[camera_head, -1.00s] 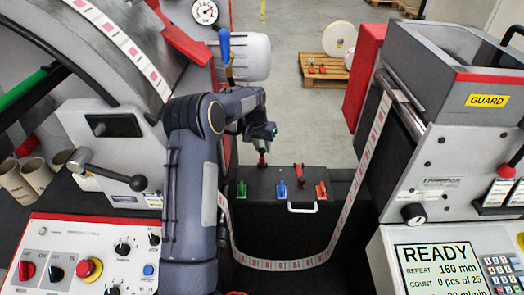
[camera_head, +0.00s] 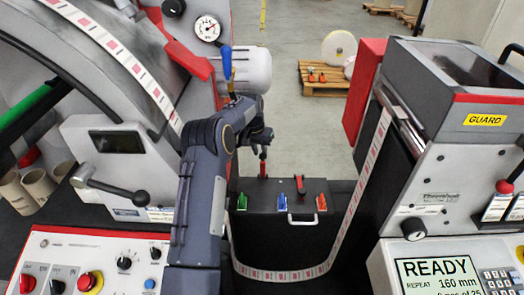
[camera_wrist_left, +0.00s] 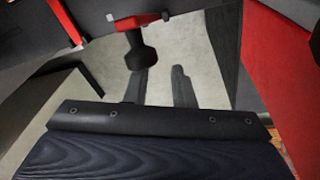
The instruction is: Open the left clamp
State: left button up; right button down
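A dark box (camera_head: 270,230) stands in the middle of the head view with two red clamps on its top. The left clamp (camera_head: 263,167) has its red lever standing upright at the rear left. The right clamp (camera_head: 302,185) has its lever lying low. My left gripper (camera_head: 262,138) is just above and behind the left clamp's lever. In the left wrist view its two fingers (camera_wrist_left: 162,88) are apart with nothing between them. The red lever with its black knob (camera_wrist_left: 137,52) shows just beyond and left of the fingers. My right gripper is not in view.
The guard unit (camera_head: 455,110) stands at right, a grey lever (camera_head: 110,185) at left.

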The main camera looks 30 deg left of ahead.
pick_arm(q)
jog(key=shift+o, duration=1.2)
jog(key=shift+d+r, duration=0.15)
jog(key=shift+d, duration=0.1)
jog(key=shift+o, duration=1.3)
jog(key=shift+d, duration=0.25)
